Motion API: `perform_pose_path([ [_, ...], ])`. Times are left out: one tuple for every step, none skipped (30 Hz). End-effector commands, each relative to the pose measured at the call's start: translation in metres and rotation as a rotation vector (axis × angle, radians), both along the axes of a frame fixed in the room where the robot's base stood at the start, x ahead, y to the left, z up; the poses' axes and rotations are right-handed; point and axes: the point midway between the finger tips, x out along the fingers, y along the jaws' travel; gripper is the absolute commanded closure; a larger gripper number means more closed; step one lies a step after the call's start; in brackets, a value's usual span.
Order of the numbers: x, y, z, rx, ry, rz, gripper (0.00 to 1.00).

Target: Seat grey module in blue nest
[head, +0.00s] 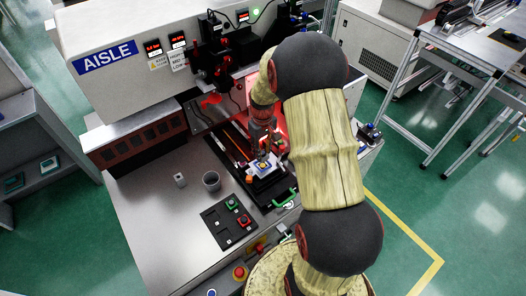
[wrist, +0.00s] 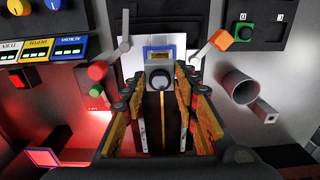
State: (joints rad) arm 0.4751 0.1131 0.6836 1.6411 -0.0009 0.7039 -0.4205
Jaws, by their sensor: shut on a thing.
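My gripper (wrist: 160,80) is shut on the grey module (wrist: 159,70), a small pale block with a dark round lens, seen between the fingers in the wrist view. The blue nest (wrist: 158,49), a blue frame with a yellow-orange inside, lies just beyond the module on a pale plate. In the head view my gripper (head: 264,152) is low over the pale plate (head: 251,171) on a dark slide. The arm and fingers partly hide the module there. I cannot tell whether the module touches the nest.
A black button panel (head: 229,222) lies in front. The machine housing (head: 150,50) rises behind.

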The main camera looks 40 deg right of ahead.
Motion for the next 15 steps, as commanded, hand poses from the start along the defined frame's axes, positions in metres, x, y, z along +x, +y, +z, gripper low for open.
perform_pose_path([
  [0.000, 0.000, 0.000, 0.000, 0.000, 0.000, 0.96],
  [0.000, 0.000, 0.000, 0.000, 0.000, 0.000, 0.96],
  [0.000, 0.000, 0.000, 0.000, 0.000, 0.000, 0.96],
  [0.000, 0.000, 0.000, 0.000, 0.000, -0.001, 0.96],
  [0.000, 0.000, 0.001, 0.000, 0.000, -0.001, 0.96],
  [0.000, 0.000, 0.001, 0.000, 0.001, -0.001, 0.96],
  [0.000, 0.000, -0.001, 0.000, 0.000, -0.001, 0.96],
  [0.000, 0.000, -0.002, 0.000, 0.000, -0.001, 0.96],
  [0.000, 0.000, -0.004, 0.000, 0.000, -0.001, 0.96],
  [0.000, 0.000, -0.005, 0.000, 0.000, -0.001, 0.96],
  [0.000, 0.000, -0.007, 0.000, 0.000, -0.001, 0.96],
  [0.000, 0.000, -0.008, 0.000, 0.000, -0.001, 0.96],
  [0.000, 0.000, -0.010, 0.000, 0.000, -0.001, 0.96],
  [0.000, 0.000, -0.011, 0.000, 0.000, -0.001, 0.96],
  [0.000, 0.000, -0.013, 0.000, 0.000, -0.001, 0.96],
])
